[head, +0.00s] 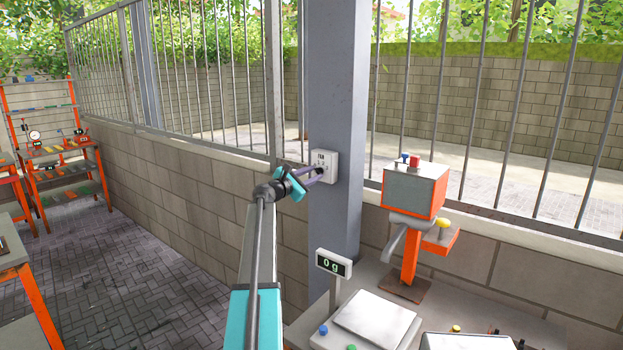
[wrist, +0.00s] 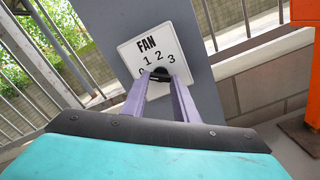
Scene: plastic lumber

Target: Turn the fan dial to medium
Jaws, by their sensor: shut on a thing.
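The fan dial plate (wrist: 148,48) is a white square marked FAN with 0, 1, 2 and 3 in an arc. In the head view the white box (head: 329,160) is mounted on the grey post. The black dial knob (wrist: 158,74) sits below the numbers. My gripper (wrist: 163,82) has its two purple fingers shut on the knob; it also shows reaching the box in the head view (head: 318,173). The fingers cover part of the knob, and I cannot tell which number it points to.
The grey post (head: 334,80) stands against a low block wall with metal railings. To the right, a bench holds a scale (head: 377,318) with its display (head: 333,263) reading 0 g, and an orange-and-grey machine (head: 415,188). Orange shelves (head: 62,150) stand far left, beyond open paving.

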